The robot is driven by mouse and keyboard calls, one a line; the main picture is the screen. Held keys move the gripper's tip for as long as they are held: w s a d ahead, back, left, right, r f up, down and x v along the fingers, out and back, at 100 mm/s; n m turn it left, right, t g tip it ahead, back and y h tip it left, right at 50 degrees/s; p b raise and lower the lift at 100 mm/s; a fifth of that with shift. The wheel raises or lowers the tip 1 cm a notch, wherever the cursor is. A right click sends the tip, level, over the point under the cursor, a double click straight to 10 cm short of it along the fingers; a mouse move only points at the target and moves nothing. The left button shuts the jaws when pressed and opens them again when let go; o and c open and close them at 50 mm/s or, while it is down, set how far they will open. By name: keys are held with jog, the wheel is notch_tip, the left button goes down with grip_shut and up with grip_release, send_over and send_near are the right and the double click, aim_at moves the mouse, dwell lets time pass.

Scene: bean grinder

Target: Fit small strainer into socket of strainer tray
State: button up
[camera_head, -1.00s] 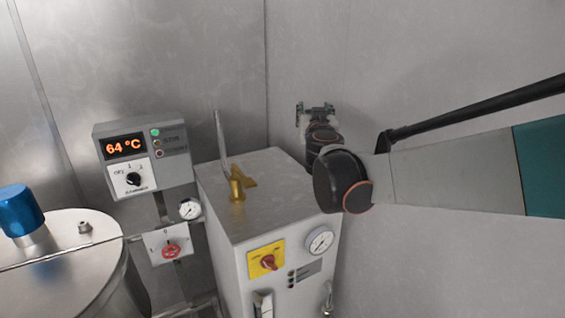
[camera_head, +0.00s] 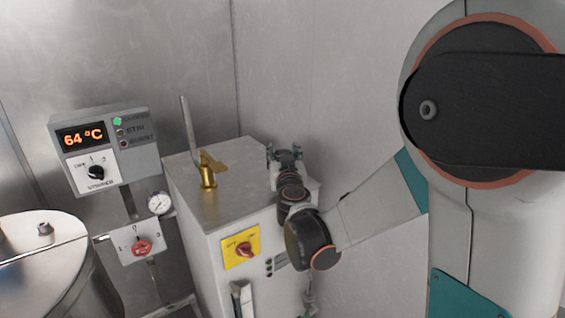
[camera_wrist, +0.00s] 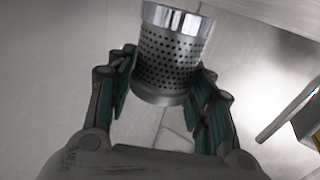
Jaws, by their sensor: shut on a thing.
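In the wrist view the small strainer (camera_wrist: 170,50) is a perforated metal cylinder with a smooth shiny band at its upper end in the picture and a solid band at the other end. My gripper (camera_wrist: 167,68) is shut on its sides with teal finger pads, and the strainer looks slightly tilted in the picture. In the head view my gripper (camera_head: 284,155) is by the right side of the grey box-shaped machine. The strainer cannot be made out there. The strainer tray and its socket are not visible in any view.
The grey machine (camera_head: 200,240) has a brass valve (camera_head: 208,172) and an upright metal rod on top. A control box (camera_head: 100,150) reading 64 °C and a steel vessel (camera_head: 40,250) are at the left. A plain wall (camera_head: 330,80) stands behind my arm.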

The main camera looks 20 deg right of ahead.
notch_tip(320, 180, down, 2)
jog(key=shift+w, duration=0.1)
jog(key=shift+r, duration=0.1)
jog(key=o, duration=0.6)
jog(key=shift+f+b, duration=0.2)
jog(key=shift+b, duration=0.1)
jog(key=o, duration=0.5)
jog(key=shift+r, duration=0.1)
